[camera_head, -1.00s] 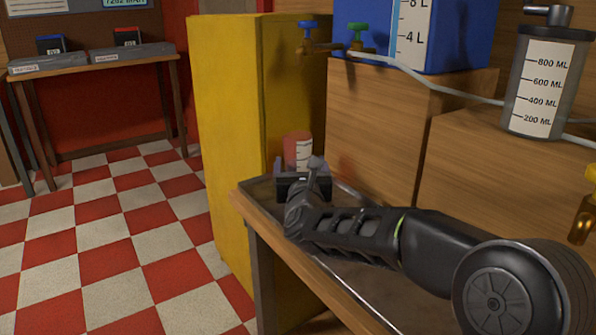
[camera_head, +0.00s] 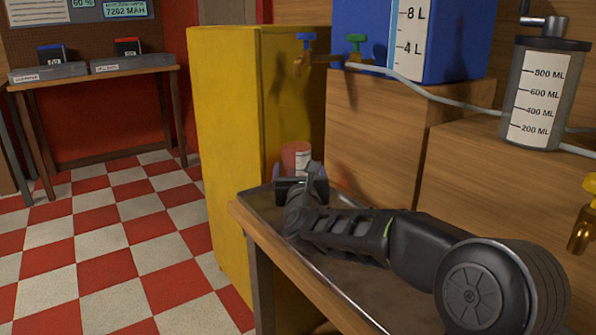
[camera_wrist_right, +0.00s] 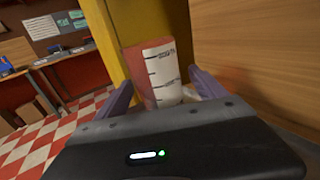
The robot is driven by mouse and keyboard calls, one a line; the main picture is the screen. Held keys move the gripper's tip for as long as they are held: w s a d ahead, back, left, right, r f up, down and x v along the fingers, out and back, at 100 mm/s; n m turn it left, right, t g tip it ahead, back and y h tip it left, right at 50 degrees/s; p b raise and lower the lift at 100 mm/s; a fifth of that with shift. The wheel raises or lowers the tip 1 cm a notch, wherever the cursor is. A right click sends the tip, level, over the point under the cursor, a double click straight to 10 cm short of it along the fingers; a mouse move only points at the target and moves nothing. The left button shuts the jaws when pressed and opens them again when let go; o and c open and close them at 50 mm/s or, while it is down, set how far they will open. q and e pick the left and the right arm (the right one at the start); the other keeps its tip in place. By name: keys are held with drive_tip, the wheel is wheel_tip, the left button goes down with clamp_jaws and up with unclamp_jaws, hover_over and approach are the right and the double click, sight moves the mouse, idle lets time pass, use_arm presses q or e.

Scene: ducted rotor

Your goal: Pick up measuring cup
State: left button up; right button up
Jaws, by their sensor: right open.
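The measuring cup (camera_head: 297,158) is a reddish cup with a white marked label. It stands at the far end of the metal tray (camera_head: 345,292) on the wooden bench, near the yellow cabinet. My right gripper (camera_head: 300,178) is just in front of it and hides its lower part. In the right wrist view, the cup (camera_wrist_right: 154,73) shows between the two purple fingers of my open right gripper (camera_wrist_right: 160,93), with its label towards the camera. Whether the fingers touch the cup cannot be told. My left gripper is not in view.
A yellow cabinet (camera_head: 228,140) stands just beyond the bench end. Wooden boxes (camera_head: 370,135) line the right side, with a blue tank (camera_head: 450,35), taps and a grey graduated cylinder (camera_head: 545,95) above. The checkered floor (camera_head: 110,250) at left is clear.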

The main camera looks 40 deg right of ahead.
drive_tip(key=x, duration=0.5)
drive_tip(key=shift+a+f, duration=0.1)
drive_tip(key=shift+f, duration=0.05)
idle(0.3)
drive_tip(key=c, duration=1.7)
